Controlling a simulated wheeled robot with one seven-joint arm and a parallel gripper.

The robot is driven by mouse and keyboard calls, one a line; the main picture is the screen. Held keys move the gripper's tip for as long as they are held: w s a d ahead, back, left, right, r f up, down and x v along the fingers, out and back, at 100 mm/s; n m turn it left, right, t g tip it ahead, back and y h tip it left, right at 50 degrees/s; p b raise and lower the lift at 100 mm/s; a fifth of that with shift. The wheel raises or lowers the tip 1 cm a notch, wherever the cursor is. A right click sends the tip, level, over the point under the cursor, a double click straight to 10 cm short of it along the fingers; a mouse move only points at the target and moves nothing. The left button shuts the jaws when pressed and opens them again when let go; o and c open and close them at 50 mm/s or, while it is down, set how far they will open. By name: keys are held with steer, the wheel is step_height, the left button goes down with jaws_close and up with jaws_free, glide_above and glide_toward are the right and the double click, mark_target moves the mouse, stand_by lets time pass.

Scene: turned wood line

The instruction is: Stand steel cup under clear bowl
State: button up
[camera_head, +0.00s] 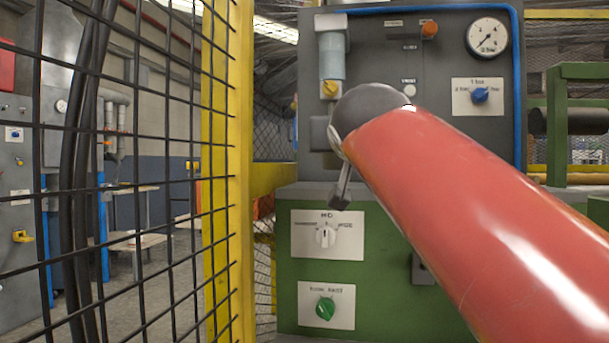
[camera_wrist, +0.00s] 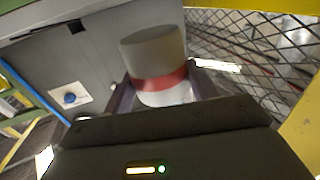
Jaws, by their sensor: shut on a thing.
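A grey cylindrical cup with a red band and a pale lower part, which I take for the steel cup (camera_wrist: 153,55), is held between the fingers of my gripper (camera_wrist: 165,92) in the wrist view. My gripper is shut on it. In the head view my red arm and its grey joint cover the cup and most of the gripper. The clear bowl (camera_head: 331,56) is a pale bluish cylinder hanging under a grey block on the panel, with a yellow tip below. A dark grey block (camera_head: 318,134) juts out below it, partly behind my arm.
The grey panel (camera_head: 455,130) carries a gauge (camera_head: 487,37), an orange knob (camera_head: 430,29) and a blue knob (camera_head: 480,95). The green cabinet (camera_head: 385,285) below has a white dial (camera_head: 326,236) and a green knob (camera_head: 325,308). A yellow post (camera_head: 240,160) with black mesh stands left.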

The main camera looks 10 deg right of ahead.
mark_target(340, 161)
steer(key=w+p, duration=0.1)
steer(key=w, duration=0.4)
steer(key=w+d+p, duration=0.1)
steer(key=w, duration=0.3)
steer(key=w+d+p, duration=0.1)
steer(key=w, duration=0.4)
steer(key=shift+w, duration=0.35)
steer(key=shift+w+f+b, duration=0.1)
steer(key=shift+f+b, duration=0.5)
steer(key=shift+f, duration=1.15)
steer(key=shift+f+b, duration=0.25)
steer(key=shift+b, duration=0.05)
steer(key=o, duration=1)
steer(key=shift+r, duration=0.1)
steer(key=shift+r+p, duration=0.15)
steer(key=shift+p, duration=0.15)
steer(key=s+b, duration=0.1)
steer(key=s, duration=0.3)
steer(key=s+a+b, duration=0.1)
steer(key=s, duration=0.3)
steer(key=s+b, duration=0.1)
steer(key=s, duration=0.3)
steer(key=shift+a, duration=0.25)
